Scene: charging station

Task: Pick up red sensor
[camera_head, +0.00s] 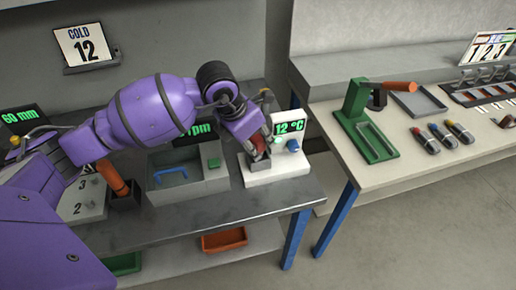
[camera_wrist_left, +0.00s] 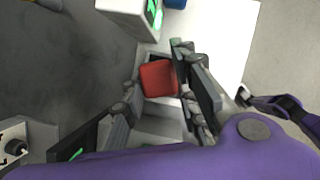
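A red block, seemingly the red sensor (camera_head: 259,154), sits in a grey slot of the white cold station (camera_head: 280,167) with the "12 °C" display. In the left wrist view its red square top (camera_wrist_left: 158,78) shows between my left fingers. My left gripper (camera_head: 258,143) reaches down over the slot from above. Its fingers (camera_wrist_left: 158,85) stand apart on either side of the block. The right finger is close beside it, and a gap shows on the left. A purple and dark arm end, probably my right gripper (camera_wrist_left: 250,98), shows small in the wrist view; its fingers are unclear.
Left of the station stands a grey box with a blue handle (camera_head: 170,171). An orange-red handle (camera_head: 113,180) stands in a dark holder. The right table (camera_head: 394,172) has a green press (camera_head: 364,135), several coloured-cap tubes and a rack. A floor gap separates the tables.

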